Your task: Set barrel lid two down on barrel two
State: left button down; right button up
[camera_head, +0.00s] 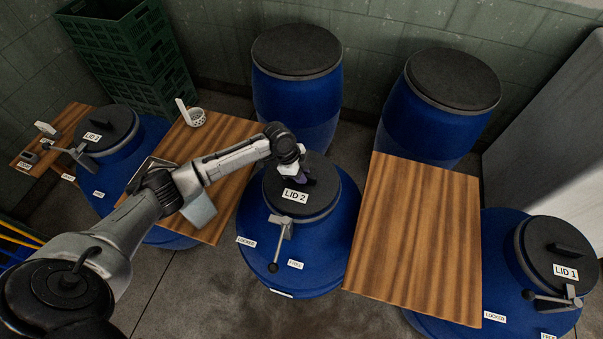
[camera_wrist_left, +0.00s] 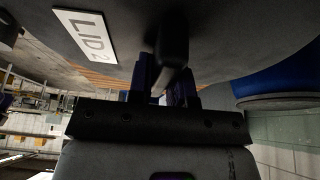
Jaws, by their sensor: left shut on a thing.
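Barrel lid two (camera_head: 318,204) is a dark round lid labelled "LID 2"; in the head view it is at the top of blue barrel two (camera_head: 330,250), in the middle. I cannot tell whether it rests fully on the barrel. A lever (camera_head: 279,242) sits at the barrel's front, between labels "LOCKED" and "FREE". My left gripper (camera_head: 302,176) is shut on the lid's handle, reaching in from the left. The left wrist view shows the lid's underlit top (camera_wrist_left: 240,45) and the bar handle (camera_wrist_left: 172,50) between the gripper's fingers (camera_wrist_left: 165,88). My right gripper is not in view.
Lidded barrels stand at far left and right (camera_head: 555,250). Two blue barrels (camera_head: 297,90) stand behind. Green crates (camera_head: 125,50) are stacked back left.

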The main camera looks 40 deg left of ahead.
pick_arm(q)
jog(key=shift+f, duration=0.3)
jog(key=shift+w+f, duration=0.1)
jog(key=shift+f, duration=0.1)
jog(key=c, duration=1)
grip_release()
jog(key=shift+c, duration=0.2)
jog(key=shift+r, duration=0.45)
jog(key=v, duration=1.2)
jog(key=shift+a+r, duration=0.1)
jog(key=shift+r, duration=0.05)
